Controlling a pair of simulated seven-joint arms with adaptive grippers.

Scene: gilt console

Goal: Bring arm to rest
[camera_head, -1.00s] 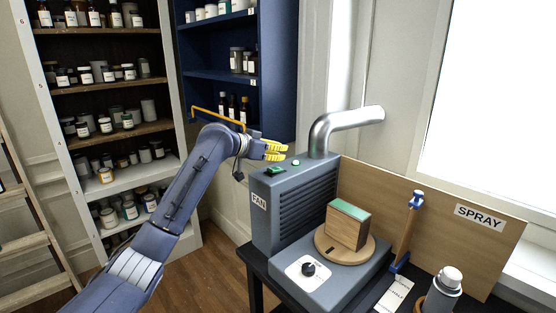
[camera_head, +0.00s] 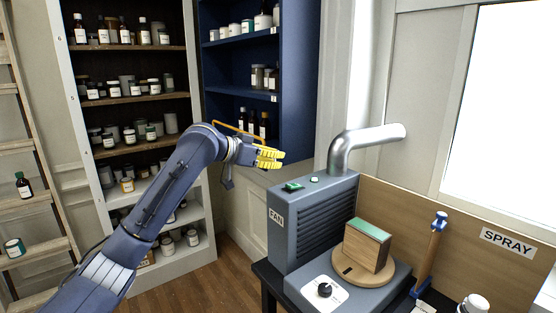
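My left arm comes in from the lower left. Its gripper (camera_head: 269,157) has yellow fingers and hangs in the air, above and to the left of the grey fan unit (camera_head: 312,222). The yellow fingers appear close together, but I cannot tell whether they are open or shut. I see nothing held between them. My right gripper is not in view.
A wooden block with a green top (camera_head: 367,245) stands on a round wooden turntable (camera_head: 345,272) in front of the fan. A silver duct (camera_head: 349,150) rises behind it. A spray board (camera_head: 480,235) stands right. Bottle shelves (camera_head: 135,152) and a ladder (camera_head: 35,257) are left.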

